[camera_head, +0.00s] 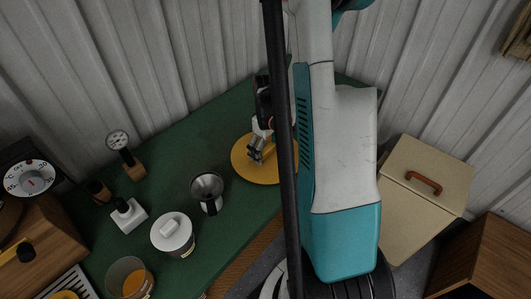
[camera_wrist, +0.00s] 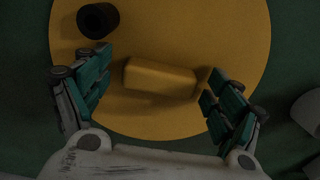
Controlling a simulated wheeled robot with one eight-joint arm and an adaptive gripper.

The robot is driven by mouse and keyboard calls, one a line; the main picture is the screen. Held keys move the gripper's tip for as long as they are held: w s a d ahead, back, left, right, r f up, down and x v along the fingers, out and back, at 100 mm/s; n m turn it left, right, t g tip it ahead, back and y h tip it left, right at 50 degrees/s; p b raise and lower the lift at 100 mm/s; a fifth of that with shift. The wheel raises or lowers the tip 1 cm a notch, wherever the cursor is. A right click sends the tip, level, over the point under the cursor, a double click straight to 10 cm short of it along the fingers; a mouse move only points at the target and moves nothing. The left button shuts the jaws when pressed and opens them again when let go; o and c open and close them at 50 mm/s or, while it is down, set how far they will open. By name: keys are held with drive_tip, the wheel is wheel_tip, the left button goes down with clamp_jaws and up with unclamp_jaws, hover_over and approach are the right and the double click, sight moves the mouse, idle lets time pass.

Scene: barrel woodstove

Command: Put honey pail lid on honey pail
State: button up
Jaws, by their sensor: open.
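A round yellow disc (camera_head: 246,172), which I take to be the honey pail lid, lies flat at the right part of the green table. In the wrist view the disc (camera_wrist: 190,30) carries a yellow block-like handle (camera_wrist: 160,78). My gripper (camera_head: 258,152) is over the disc. In the wrist view my gripper (camera_wrist: 157,92) is open, with one finger on each side of the handle; contact cannot be told. A round container (camera_head: 131,279) with orange contents, probably the honey pail, stands open at the table's lower left. My arm hides part of the disc in the head view.
A dark cylinder (camera_wrist: 97,20) shows at the disc's upper left. A metal cup (camera_head: 207,188) and a white lidded canister (camera_head: 173,234) stand between disc and container. A white block-shaped item (camera_head: 129,215) and a gauge (camera_head: 118,141) stand farther left. Green table behind them is clear.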

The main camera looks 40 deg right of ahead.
sight(267, 148)
drive_tip(key=shift+c, duration=0.2)
drive_tip(key=c, duration=1.7)
drive_tip(key=shift+r, duration=0.15)
drive_tip(key=shift+r+p, duration=0.35)
drive_tip(key=shift+r+p, duration=0.4)
drive_tip(key=shift+r, duration=0.25)
drive_tip(key=shift+r+p, duration=1.55)
drive_tip(key=shift+r, duration=0.85)
